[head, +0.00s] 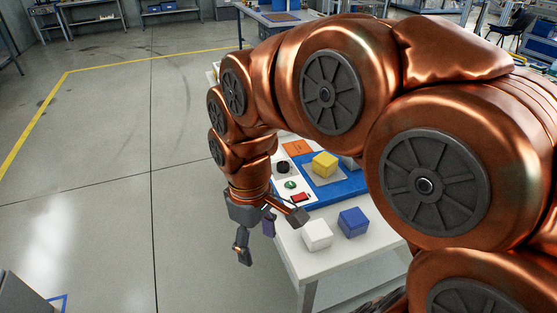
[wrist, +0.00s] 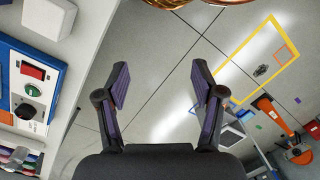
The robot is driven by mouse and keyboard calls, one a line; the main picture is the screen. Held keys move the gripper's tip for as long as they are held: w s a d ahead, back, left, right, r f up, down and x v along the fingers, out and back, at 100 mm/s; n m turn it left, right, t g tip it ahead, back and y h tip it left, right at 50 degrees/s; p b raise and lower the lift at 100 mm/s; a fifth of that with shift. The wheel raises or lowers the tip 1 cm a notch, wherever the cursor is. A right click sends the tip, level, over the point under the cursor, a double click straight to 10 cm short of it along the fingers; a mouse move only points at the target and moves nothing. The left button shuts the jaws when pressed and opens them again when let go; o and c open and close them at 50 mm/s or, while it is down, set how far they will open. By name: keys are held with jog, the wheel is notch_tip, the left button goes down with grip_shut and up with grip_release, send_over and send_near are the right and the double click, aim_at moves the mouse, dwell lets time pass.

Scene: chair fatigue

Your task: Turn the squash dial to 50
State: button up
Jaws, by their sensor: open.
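The black dial (head: 283,167) is a round knob on a white control panel at the left end of the table. In the wrist view the dial (wrist: 25,111) shows at the far left, below a green round part and a red switch (wrist: 32,71). Its scale and setting are too small to read. My gripper (head: 270,238) is open and empty, hanging in front of the table's left edge. In the wrist view my gripper (wrist: 158,80) has its fingers apart over bare floor, well to the right of the dial and not touching it.
A yellow cube (head: 325,164) sits on a plate on the blue base. A white cube (head: 317,235) and a blue cube (head: 353,222) stand on the white table near its front edge. An orange square lies behind the dial. The floor to the left is clear.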

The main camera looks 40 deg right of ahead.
jog(key=w+d+r+n, duration=0.2)
jog(key=w+d+n, duration=0.1)
jog(key=w, duration=0.6)
jog(key=n+t, duration=0.1)
jog(key=n, duration=0.7)
send_over(283, 164)
jog(key=f, duration=0.5)
jog(key=shift+s+a+p, duration=0.15)
jog(key=shift+a+p, duration=0.15)
jog(key=shift+a, duration=0.1)
jog(key=shift+d+f, duration=0.15)
jog(key=shift+d, duration=0.15)
jog(key=shift+d+f, duration=0.1)
jog(key=shift+f, duration=0.1)
notch_tip(283, 164, down, 8)
jog(key=shift+r+p, duration=0.25)
jog(key=shift+p, duration=0.8)
